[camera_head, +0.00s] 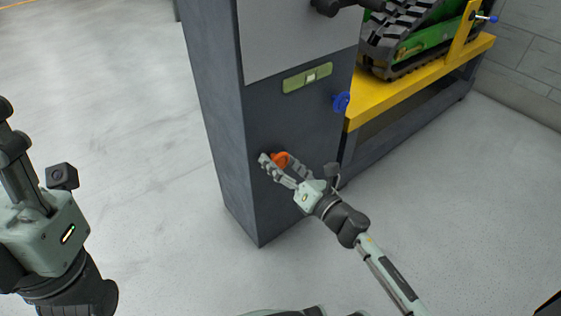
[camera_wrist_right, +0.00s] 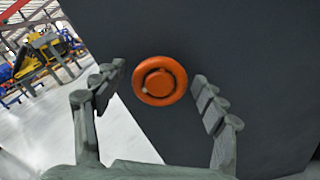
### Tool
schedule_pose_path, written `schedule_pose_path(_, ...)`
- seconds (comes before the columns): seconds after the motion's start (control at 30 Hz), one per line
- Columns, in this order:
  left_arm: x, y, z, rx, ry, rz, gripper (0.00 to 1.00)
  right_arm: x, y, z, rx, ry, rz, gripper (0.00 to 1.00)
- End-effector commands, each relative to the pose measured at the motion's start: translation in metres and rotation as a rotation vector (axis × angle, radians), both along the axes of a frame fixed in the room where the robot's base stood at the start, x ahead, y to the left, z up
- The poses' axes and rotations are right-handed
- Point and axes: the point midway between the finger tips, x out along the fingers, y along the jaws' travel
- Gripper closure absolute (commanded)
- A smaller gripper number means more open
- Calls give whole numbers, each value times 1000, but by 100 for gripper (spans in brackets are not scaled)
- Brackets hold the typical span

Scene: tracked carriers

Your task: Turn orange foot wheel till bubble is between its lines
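The orange foot wheel (camera_head: 281,159) sits low on the front of the dark grey cabinet. In the right wrist view the wheel (camera_wrist_right: 159,80) is round and lies between and beyond my fingertips. My right gripper (camera_head: 280,168) is open around the wheel's near side; in its wrist view (camera_wrist_right: 160,85) both fingers stand apart from the wheel. The green level (camera_head: 307,78) is fixed above the wheel; its pale vial shows, but the bubble and lines are too small to read. My left gripper (camera_head: 22,165) is at the left edge, only partly seen, away from the cabinet.
The dark cabinet (camera_head: 232,130) has a lighter upper panel. A blue knob (camera_head: 341,102) sits at its right edge. A yellow-topped bench (camera_head: 400,92) carries a green tracked machine (camera_head: 424,45) to the right. The floor at left is clear.

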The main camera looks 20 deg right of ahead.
Motion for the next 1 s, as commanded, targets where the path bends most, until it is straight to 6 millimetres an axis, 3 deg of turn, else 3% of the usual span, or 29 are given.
schedule_pose_path(0.23, 0, 0, 0, 5, -2, 0, 60, -1, 0, 0, 0, -1, -1, 29)
schedule_pose_path(0.37, 0, 0, 0, 4, -1, 0, 60, -11, -4, -1, 2, 1, -1, 29)
schedule_pose_path(0.8, 0, 0, 0, 2, -1, 0, 60, -93, -34, 0, 2, 2, -2, 29)
schedule_pose_path(1.0, 0, 0, 0, 1, 0, 0, 60, -111, -40, 0, 1, 0, -1, 29)
